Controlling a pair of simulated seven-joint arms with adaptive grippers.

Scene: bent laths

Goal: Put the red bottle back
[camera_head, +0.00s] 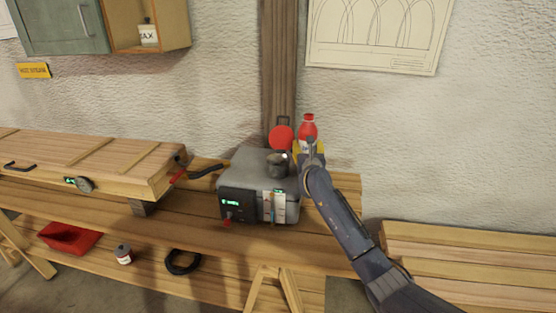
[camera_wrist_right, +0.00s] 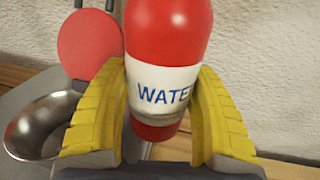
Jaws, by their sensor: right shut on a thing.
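The red bottle (camera_head: 308,129) has a white label reading "WATE", with the rest cut off by a finger. It is upright at the back right of the grey box on the bench. My right gripper (camera_head: 310,153) is shut on it. In the right wrist view, the yellow fingers of the right gripper (camera_wrist_right: 157,115) press on both sides of the bottle (camera_wrist_right: 168,45) around its label. The bottle's base is hidden in the head view, so I cannot tell if it touches anything. My left gripper is not in view.
A grey steamer-like box (camera_head: 245,165) carries a metal cup (camera_head: 277,164) and a round red cap (camera_head: 281,138) close left of the bottle. A long wooden box (camera_head: 90,160) lies left. Stacked planks (camera_head: 470,250) stand right. An open shelf (camera_head: 165,25) holds a labelled container (camera_head: 148,35).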

